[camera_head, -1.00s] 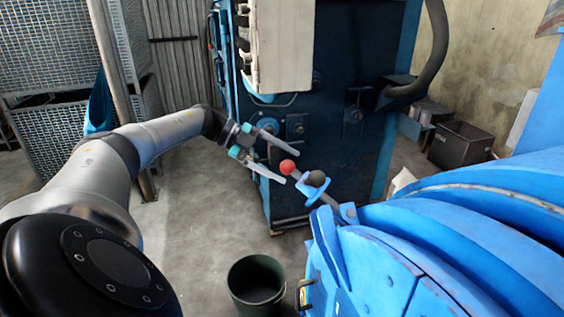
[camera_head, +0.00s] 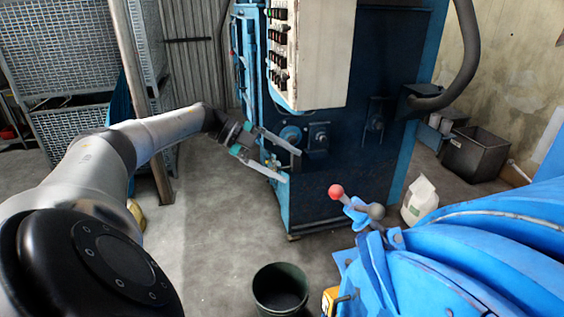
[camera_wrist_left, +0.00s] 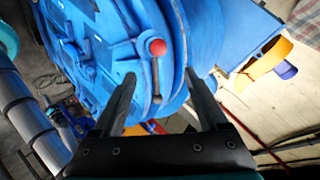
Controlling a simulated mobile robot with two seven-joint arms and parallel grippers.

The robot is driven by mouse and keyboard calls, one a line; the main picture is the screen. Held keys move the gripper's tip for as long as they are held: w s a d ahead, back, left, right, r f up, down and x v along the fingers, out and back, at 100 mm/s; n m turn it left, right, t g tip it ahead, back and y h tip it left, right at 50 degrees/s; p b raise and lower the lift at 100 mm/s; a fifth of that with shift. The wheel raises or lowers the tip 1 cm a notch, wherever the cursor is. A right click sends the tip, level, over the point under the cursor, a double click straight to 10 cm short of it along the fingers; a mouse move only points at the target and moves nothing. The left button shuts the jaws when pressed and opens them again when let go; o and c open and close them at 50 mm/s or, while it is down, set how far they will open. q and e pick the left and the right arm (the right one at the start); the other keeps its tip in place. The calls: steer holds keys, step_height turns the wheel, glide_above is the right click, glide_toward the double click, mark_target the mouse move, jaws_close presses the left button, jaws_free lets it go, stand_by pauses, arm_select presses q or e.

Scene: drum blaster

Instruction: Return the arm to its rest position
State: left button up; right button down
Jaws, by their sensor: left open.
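My left arm (camera_head: 160,132) reaches in from the left in the head view. Its gripper (camera_head: 294,164) is open and empty, with its two fingers apart, in front of the dark blue cabinet. The red ball (camera_head: 336,191) of a lever on the blue drum machine (camera_head: 440,260) is to the right of and below the fingers, clear of them. In the left wrist view the open fingers (camera_wrist_left: 160,95) point toward the blue machine, and the red ball (camera_wrist_left: 158,47) shows beyond the gap between them. My right gripper does not show.
A dark bucket (camera_head: 280,290) stands on the floor below the gripper. The blue cabinet (camera_head: 345,160) with a pale control panel (camera_head: 318,55) stands behind. Mesh crates (camera_head: 70,60) and a post (camera_head: 140,95) are at the left. A grey bin (camera_head: 475,153) and white bag (camera_head: 420,200) are at the right.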

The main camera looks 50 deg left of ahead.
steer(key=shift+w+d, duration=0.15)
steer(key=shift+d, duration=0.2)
